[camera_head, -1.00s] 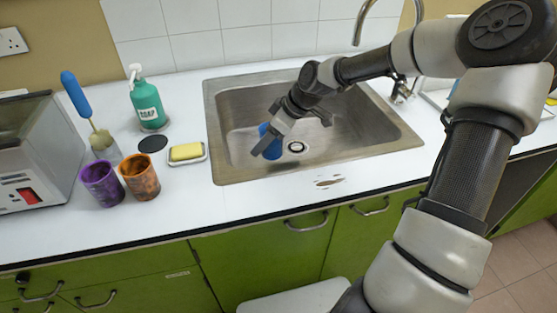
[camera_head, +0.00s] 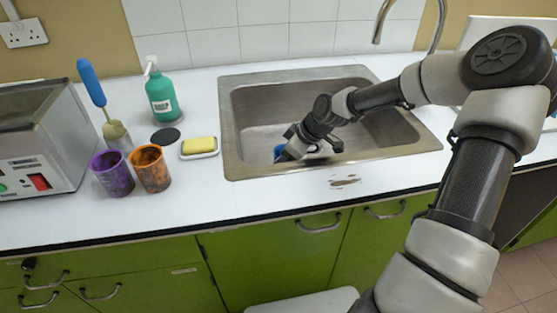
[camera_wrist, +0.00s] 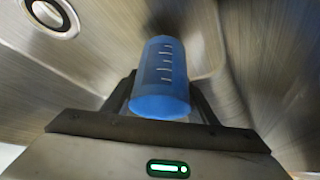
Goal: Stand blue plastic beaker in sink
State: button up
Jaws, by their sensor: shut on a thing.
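The blue plastic beaker (camera_wrist: 163,75) with white graduation marks is between the two fingers of my gripper (camera_wrist: 163,95) in the wrist view. My gripper is shut on it. In the head view my gripper (camera_head: 286,155) is down inside the metal sink (camera_head: 232,158), near its front left part. Only a small blue patch of the beaker (camera_head: 279,151) shows there, the rest hidden by my gripper. I cannot tell whether the beaker touches the sink floor.
The drain (camera_wrist: 52,15) is at the wrist view's upper left. Left of the sink are a yellow sponge (camera_head: 199,145) on a dish, a green soap bottle (camera_head: 161,95), a purple cup (camera_head: 112,174) and an orange cup (camera_head: 150,169). A faucet (camera_head: 379,25) rises behind the sink.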

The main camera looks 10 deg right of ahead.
jog(key=shift+f, duration=0.45)
jog(key=o, duration=1.1)
jog(key=shift+c, duration=0.2)
jog(key=shift+s, duration=0.1)
jog(key=shift+r, duration=0.25)
jog(key=p+v, duration=0.4)
jog(key=v, duration=0.8)
jog(key=shift+r, duration=0.4)
